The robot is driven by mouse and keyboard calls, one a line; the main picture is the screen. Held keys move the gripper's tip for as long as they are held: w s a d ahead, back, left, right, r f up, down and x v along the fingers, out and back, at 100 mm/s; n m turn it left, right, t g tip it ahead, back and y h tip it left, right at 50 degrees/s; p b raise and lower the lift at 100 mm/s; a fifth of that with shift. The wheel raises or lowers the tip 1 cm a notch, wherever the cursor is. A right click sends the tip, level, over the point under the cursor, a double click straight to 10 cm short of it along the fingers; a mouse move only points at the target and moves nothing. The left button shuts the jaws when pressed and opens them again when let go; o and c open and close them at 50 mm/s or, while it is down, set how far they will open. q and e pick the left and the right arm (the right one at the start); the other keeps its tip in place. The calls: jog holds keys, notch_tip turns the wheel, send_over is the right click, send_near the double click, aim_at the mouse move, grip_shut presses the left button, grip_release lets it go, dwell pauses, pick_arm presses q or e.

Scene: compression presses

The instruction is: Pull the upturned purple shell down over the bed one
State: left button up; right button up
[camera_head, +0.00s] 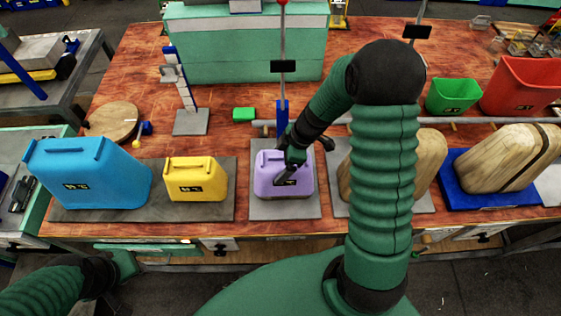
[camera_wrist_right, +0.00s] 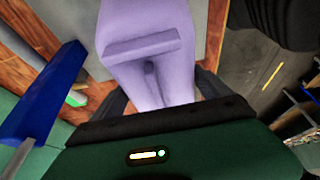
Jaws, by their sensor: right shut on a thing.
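The purple shell (camera_head: 270,187) is at the grey bed plate (camera_head: 287,210) in the middle of the table, with its label facing me. In the right wrist view the purple shell (camera_wrist_right: 150,75) fills the top middle, with a raised bar across it. My right gripper (camera_head: 290,168) is shut on the purple shell from above. Its dark fingers (camera_wrist_right: 160,92) show on both sides of the shell. The exact grip spot is partly hidden, and no separate lower half can be made out. My left gripper (camera_head: 118,268) is low at the left, off the table; its fingers are unclear.
A blue lever post (camera_head: 282,118) stands just behind the shell. Yellow (camera_head: 195,178) and blue (camera_head: 90,172) canisters stand to the left. Wooden blocks (camera_head: 500,158) are to the right, partly behind my arm. Red (camera_head: 522,88) and green (camera_head: 455,95) bins stand behind.

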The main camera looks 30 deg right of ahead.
jog(key=shift+d+f+b, duration=0.15)
jog(key=shift+f+b, duration=0.25)
jog(key=shift+f, duration=0.05)
jog(key=o, duration=1.9)
jog(key=shift+r, duration=0.15)
jog(key=b+v, duration=0.1)
jog(key=v, duration=1.5)
jog(key=shift+r, duration=0.25)
